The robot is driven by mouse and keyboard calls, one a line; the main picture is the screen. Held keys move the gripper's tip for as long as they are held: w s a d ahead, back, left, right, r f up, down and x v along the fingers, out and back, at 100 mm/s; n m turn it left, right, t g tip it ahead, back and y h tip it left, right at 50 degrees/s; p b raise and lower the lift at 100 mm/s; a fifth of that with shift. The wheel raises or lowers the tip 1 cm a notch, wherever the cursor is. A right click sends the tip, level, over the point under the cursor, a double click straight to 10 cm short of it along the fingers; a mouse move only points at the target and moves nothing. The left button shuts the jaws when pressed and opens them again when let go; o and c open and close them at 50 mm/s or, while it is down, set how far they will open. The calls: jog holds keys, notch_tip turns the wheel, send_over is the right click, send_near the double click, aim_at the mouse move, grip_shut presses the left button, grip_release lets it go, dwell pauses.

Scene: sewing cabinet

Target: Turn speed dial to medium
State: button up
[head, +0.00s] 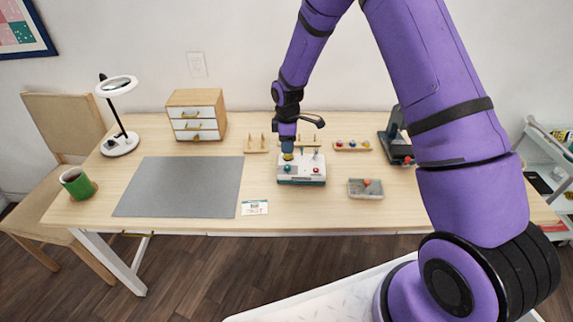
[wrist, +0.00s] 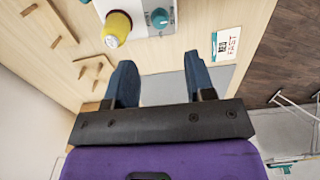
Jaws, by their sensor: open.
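A small white and teal machine (head: 302,175) stands near the middle of the table. A teal dial (head: 287,168) is on the left of its front, and it also shows in the wrist view (wrist: 159,18). A yellow spool (wrist: 117,28) stands beside the dial. My gripper (wrist: 158,58) is open, with nothing between its dark fingers. In the wrist view the dial lies beyond the fingertips, apart from them. In the head view my gripper (head: 287,146) is above the machine's left side. The dial's exact setting is too small to read.
A grey mat (head: 180,187) lies left. A small tray (head: 365,188) is right. Wooden racks (head: 257,146) stand behind. The mat is bare.

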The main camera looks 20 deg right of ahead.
aim_at(287, 166)
notch_tip(287, 166, down, 10)
jog(key=shift+r, duration=0.1)
dwell(0.4)
grip_shut()
